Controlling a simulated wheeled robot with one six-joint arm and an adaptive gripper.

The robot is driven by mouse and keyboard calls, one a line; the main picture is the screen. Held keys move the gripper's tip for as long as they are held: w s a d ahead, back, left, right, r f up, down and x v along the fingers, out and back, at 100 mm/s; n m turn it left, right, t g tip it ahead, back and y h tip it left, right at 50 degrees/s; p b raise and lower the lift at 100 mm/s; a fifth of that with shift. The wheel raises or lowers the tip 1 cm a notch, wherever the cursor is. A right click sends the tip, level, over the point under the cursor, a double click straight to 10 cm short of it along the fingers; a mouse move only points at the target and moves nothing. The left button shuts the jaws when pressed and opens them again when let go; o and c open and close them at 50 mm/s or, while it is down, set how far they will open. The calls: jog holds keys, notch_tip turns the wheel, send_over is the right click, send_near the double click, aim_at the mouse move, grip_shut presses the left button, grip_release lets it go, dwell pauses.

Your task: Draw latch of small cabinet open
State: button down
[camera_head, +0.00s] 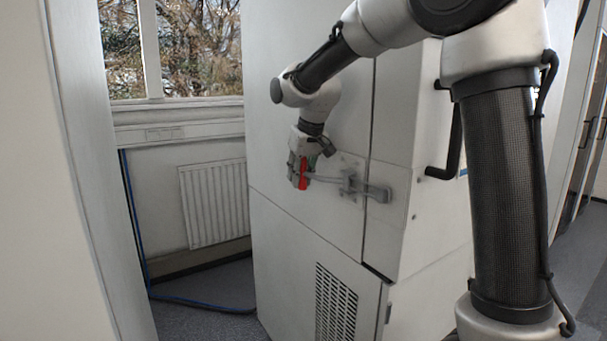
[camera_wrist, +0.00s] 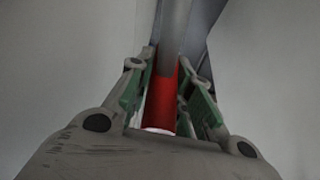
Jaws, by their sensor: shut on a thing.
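The small cabinet (camera_head: 290,226) is pale grey, with a grey metal latch (camera_head: 348,184) mounted across the seam of its door. The latch's lever reaches left from the bracket and ends in a red grip (camera_head: 303,178). My gripper (camera_head: 298,177) is shut on this red grip, which also shows in the wrist view (camera_wrist: 161,100) between the green-padded fingers (camera_wrist: 163,88). The grey lever runs on from the grip, away from the wrist camera. My fingers hide part of the grip in the head view.
A black handle (camera_head: 447,150) sticks out from the cabinet's right side. A vent grille (camera_head: 336,304) is low on the front. A radiator (camera_head: 213,204) and a window (camera_head: 170,48) are behind at left, with open floor and a blue cable (camera_head: 205,304) there.

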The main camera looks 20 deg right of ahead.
jog(key=s+a+n+g+y, duration=0.1)
jog(key=s+a+n, duration=0.1)
jog(key=s+n, duration=0.4)
jog(key=s+a+n+g+y, duration=0.2)
jog(key=s+n, duration=0.5)
jog(key=s, duration=0.3)
jog(key=shift+a+g, duration=0.3)
jog(key=shift+a, duration=0.05)
jog(key=shift+s+f, duration=0.15)
jog(key=shift+s, duration=0.05)
jog(key=c, duration=1.3)
grip_release()
jog(key=shift+s+d, duration=0.1)
jog(key=v, duration=0.7)
jog(key=shift+d+r, duration=0.2)
jog(key=shift+r, duration=0.1)
